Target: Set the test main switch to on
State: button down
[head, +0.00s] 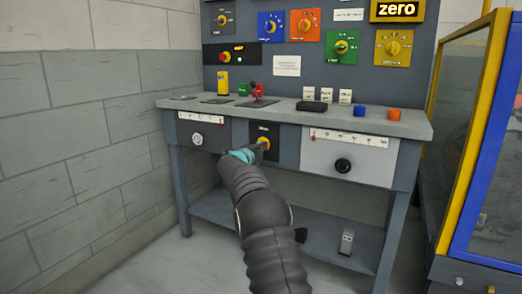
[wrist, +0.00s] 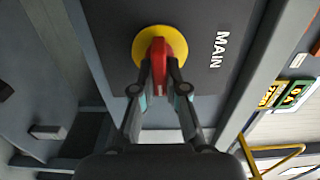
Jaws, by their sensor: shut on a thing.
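The main switch is a red handle (wrist: 158,58) on a round yellow disc (wrist: 144,42), set in a dark panel (wrist: 205,75) marked MAIN. In the wrist view, my gripper (wrist: 160,80) is shut on the red handle, one finger on each side. The handle lies lengthwise between the fingers; its on or off marks cannot be read. In the head view, the yellow disc (head: 264,142) shows at the front of the bench, partly hidden by my gripper (head: 259,148).
A left drawer (head: 220,136) and a white drawer panel (head: 372,160) with a black knob flank the switch. Above is the bench top (head: 290,118) with small blocks. A yellow and blue frame (head: 470,150) stands at right. The floor at left is clear.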

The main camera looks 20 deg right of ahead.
jog(key=shift+s+d+f, duration=0.1)
jog(key=shift+d, duration=0.05)
jog(key=c, duration=1.2)
grip_release()
jog(key=shift+a, duration=0.3)
jog(key=v, duration=1.1)
jog(key=shift+s+a, duration=0.2)
jog(key=shift+s, duration=0.15)
